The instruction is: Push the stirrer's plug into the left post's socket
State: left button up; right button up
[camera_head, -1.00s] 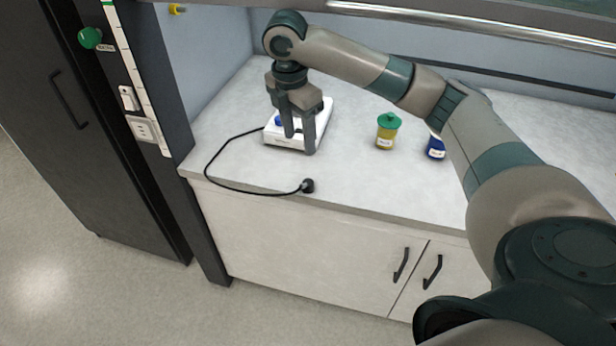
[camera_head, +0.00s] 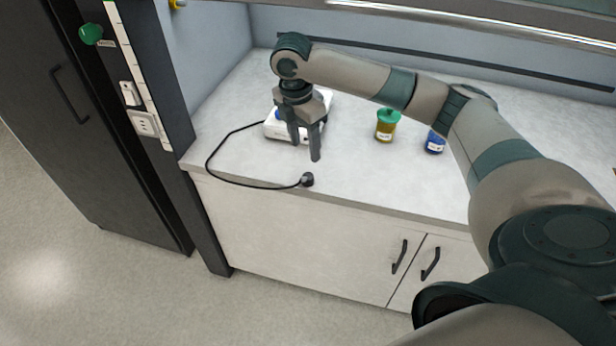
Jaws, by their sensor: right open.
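The black plug (camera_head: 307,180) lies at the front edge of the bench. Its black cord (camera_head: 212,160) loops left and back to the white stirrer (camera_head: 277,129). My right gripper (camera_head: 306,152) points down in front of the stirrer, hiding part of it. Its two fingers are apart with nothing between them, behind and above the plug. The left post's socket (camera_head: 145,123) is a white outlet plate on the dark post at the bench's left side, below a white switch (camera_head: 129,93). My left gripper is not in view.
A yellow jar with a green lid (camera_head: 387,126) and a blue jar (camera_head: 434,143) stand on the bench (camera_head: 350,185) to the right. A green knob (camera_head: 91,34) is at the upper left. The bench between the plug and the post is clear except for the cord.

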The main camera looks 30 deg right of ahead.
jog(key=p, duration=0.1)
send_over(308, 176)
jog(key=f, duration=0.5)
jog(key=shift+a+f, duration=0.2)
jog(key=shift+f, duration=0.2)
jog(key=shift+f+p, duration=0.25)
jog(key=shift+p, duration=0.1)
notch_tip(308, 176, down, 4)
jog(key=shift+p, duration=0.9)
jog(key=shift+d+f, duration=0.1)
jog(key=shift+f, duration=0.3)
jog(key=c, duration=1.1)
